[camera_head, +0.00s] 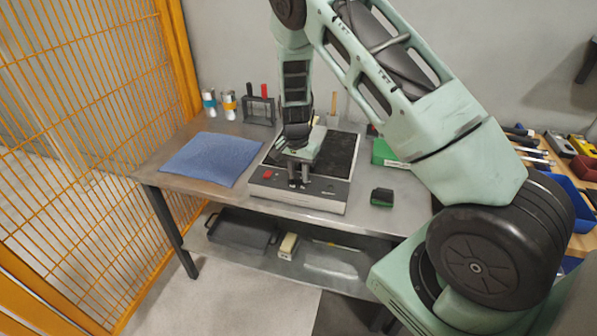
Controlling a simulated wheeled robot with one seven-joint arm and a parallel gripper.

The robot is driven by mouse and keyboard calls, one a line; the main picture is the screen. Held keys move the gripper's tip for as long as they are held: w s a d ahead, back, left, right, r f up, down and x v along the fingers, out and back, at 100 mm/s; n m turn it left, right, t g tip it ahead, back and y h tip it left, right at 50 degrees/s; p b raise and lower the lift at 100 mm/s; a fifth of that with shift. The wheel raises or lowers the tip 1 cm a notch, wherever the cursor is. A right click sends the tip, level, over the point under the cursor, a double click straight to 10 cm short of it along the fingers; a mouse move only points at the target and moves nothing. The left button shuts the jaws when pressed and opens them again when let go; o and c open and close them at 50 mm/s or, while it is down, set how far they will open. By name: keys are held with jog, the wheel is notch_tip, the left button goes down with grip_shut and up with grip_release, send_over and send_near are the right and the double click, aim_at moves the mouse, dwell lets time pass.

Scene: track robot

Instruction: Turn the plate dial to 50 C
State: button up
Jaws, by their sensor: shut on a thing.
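The hot plate (257,180) stands on the metal table, with a dark top and a light grey front panel. A red button or knob (267,174) shows at the left of its front. My gripper (298,180) points down over the front of the plate, its fingers at the front panel. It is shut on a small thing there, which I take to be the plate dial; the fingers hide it. The dial's marks and its setting are too small to read.
A blue mat (210,158) lies left of the plate. Two small bottles (229,105) and a rack (258,110) stand behind. A small dark green block (382,197) and a green box (384,153) are on the right. An orange mesh fence (80,130) bounds the left.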

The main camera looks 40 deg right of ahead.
aim_at(296, 175)
jog(key=shift+w+m, duration=0.1)
jog(key=shift+m, duration=0.5)
jog(key=o, duration=1)
jog(key=shift+r, duration=0.15)
jog(key=r, duration=0.5)
jog(key=r+b, duration=0.1)
jog(key=r, duration=1.1)
jog(key=shift+w+a+r, duration=0.1)
jog(key=shift+w+a, duration=0.05)
jog(key=shift+w, duration=0.2)
